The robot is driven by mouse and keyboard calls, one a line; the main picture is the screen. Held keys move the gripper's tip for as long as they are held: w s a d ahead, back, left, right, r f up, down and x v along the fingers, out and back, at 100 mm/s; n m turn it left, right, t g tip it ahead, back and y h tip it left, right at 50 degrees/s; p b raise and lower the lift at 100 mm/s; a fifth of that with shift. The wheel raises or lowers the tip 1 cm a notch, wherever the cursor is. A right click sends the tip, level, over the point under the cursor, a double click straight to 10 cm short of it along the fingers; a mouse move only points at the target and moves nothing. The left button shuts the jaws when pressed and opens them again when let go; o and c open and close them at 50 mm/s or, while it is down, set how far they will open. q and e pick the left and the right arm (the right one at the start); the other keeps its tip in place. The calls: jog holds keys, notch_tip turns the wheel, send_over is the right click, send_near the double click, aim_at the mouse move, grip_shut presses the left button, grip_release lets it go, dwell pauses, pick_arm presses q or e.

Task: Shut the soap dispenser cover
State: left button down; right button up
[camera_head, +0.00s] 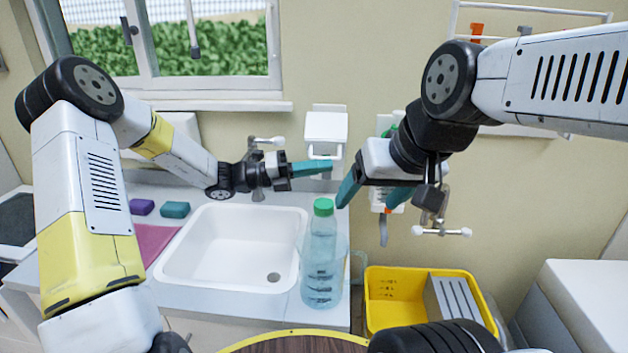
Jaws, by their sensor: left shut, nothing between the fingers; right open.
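A white box-shaped unit (325,127), which looks like the soap dispenser, is on the wall behind the counter, right of the window. A small bar shows at its lower front. I cannot tell how far its cover stands open. My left gripper (328,168) is shut and empty, its teal fingers pointing right just below the unit in the picture. I cannot tell whether they touch it. My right gripper (368,198) is open and empty, lower and further right. It partly hides another white wall holder (378,197) with green and orange parts and a grey lever.
A clear bottle (321,262) with a green cap stands on the counter right of the white sink (180,262). Purple soap (142,207) and teal soap (175,210) lie left of the sink. A yellow crate (376,318) is at lower right. A tap stands behind the sink.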

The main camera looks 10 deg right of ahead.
aim_at(325, 130)
pick_arm(q)
jog(key=w+r+n, duration=0.2)
jog(key=r, duration=0.1)
jog(key=w+r+n, duration=0.1)
jog(key=shift+d+r+n+t+y, duration=0.25)
jog(key=shift+d+n+t+y, duration=0.05)
jog(key=shift+n+y, duration=0.1)
jog(key=w+r, duration=0.2)
jog(key=w, duration=0.1)
jog(key=shift+w+d+r, duration=0.15)
jog(key=shift+d+r, duration=0.05)
jog(key=shift+d, duration=0.15)
jog(key=shift+w+d+r, duration=0.1)
jog(key=shift+w+r, duration=0.2)
jog(key=shift+w, duration=0.25)
jog(key=shift+w+d+r, duration=0.1)
jog(key=shift+w+r, duration=0.15)
jog(key=shift+w, duration=0.3)
jog(key=shift+w, duration=0.1)
